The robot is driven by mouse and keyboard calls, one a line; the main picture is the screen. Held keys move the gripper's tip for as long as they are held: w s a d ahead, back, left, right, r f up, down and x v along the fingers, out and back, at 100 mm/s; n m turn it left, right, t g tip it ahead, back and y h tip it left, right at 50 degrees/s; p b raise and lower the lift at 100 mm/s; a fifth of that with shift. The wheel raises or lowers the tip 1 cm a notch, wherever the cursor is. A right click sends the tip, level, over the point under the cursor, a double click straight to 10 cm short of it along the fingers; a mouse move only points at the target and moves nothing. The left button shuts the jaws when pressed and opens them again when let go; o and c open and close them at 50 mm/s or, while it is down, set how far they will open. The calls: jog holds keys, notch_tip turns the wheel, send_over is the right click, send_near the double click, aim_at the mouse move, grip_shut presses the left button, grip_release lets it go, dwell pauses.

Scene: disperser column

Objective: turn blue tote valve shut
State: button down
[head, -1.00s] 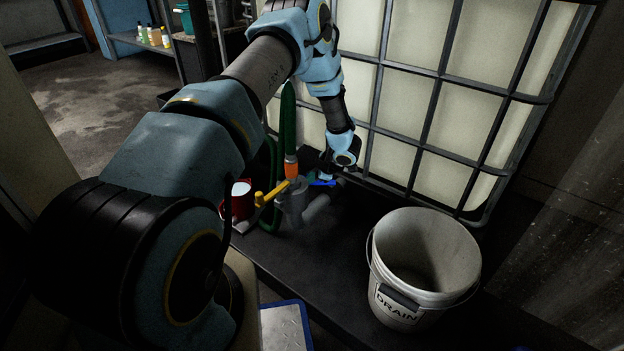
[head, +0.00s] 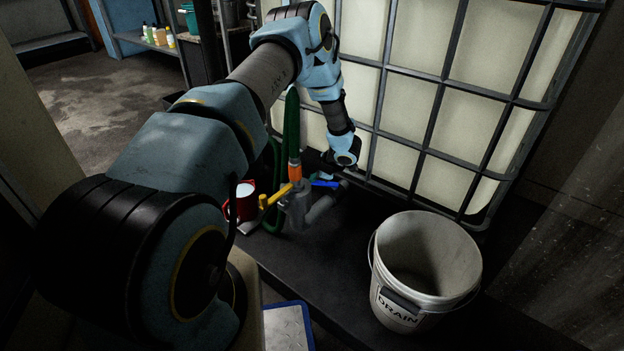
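The blue valve handle (head: 324,184) shows as a short blue bar low in front of the caged tote (head: 412,105), just right of the grey pipe fitting (head: 297,207). A yellow handle (head: 275,195) sticks out on the left of the same fitting. My gripper (head: 322,161) is a dark shape at the end of my arm, just above and behind the blue handle. Its fingers are dark and partly hidden by my wrist and the hose, so I cannot tell if they are open or touching the handle.
A green hose (head: 291,125) with an orange collar (head: 295,172) rises from the fitting. A white DRAIN bucket (head: 425,262) stands at the right on the dark ledge (head: 330,262). A blue-rimmed tray (head: 287,327) is at the front.

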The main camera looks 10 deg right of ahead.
jog(key=w+m, duration=0.1)
jog(key=w+h+p, duration=0.1)
jog(key=w, duration=0.1)
jog(key=shift+d+r+m+t, duration=0.1)
jog(key=shift+d+m+t, duration=0.1)
jog(key=shift+m+t, duration=0.15)
jog(key=shift+w+d+m+h+p, duration=0.2)
jog(key=shift+w+m+h+p, duration=0.2)
jog(key=shift+m, duration=0.25)
